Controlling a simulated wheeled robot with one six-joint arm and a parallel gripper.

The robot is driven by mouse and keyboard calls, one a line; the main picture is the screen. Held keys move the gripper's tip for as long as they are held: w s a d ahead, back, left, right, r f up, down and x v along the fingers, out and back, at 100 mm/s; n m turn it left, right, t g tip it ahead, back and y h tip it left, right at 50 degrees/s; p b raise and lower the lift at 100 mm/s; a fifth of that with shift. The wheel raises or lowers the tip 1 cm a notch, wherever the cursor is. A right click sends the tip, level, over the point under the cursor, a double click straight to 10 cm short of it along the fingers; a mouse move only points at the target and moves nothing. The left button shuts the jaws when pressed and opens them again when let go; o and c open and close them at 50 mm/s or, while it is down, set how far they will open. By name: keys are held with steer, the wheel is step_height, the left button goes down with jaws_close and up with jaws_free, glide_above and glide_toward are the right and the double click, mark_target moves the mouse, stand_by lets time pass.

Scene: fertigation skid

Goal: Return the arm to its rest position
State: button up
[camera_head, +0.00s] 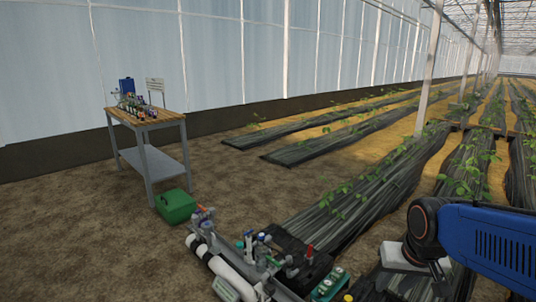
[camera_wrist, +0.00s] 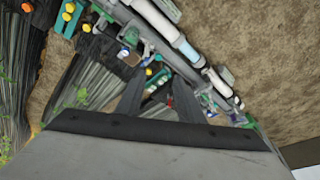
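My arm, with a blue link and a dark joint (camera_head: 425,225), is at the lower right of the head view, beside and partly over the skid's right side. My gripper (camera_wrist: 156,76) shows in the wrist view with two dark fingers spread apart and nothing seen between them. The fertigation skid (camera_head: 235,270), with white pipes, valves and small coloured fittings, stands at the bottom of the head view. In the wrist view its white pipe (camera_wrist: 160,20) runs diagonally beyond the fingertips. The fingers appear apart from the skid, but the exact distance is unclear.
A wooden-topped workbench (camera_head: 150,119) with bottles and tools stands at the left. A green box (camera_head: 175,207) lies on the soil between bench and skid. Covered crop rows (camera_head: 350,205) run off to the right. Bare soil (camera_head: 90,240) is open at the left front.

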steer(key=s+a+r+n+t, duration=0.1)
steer(key=s+r+n, duration=0.1)
steer(key=s, duration=0.7)
steer(key=shift+s+r, duration=0.3)
steer(key=shift+r, duration=0.2)
steer(key=shift+a, duration=0.1)
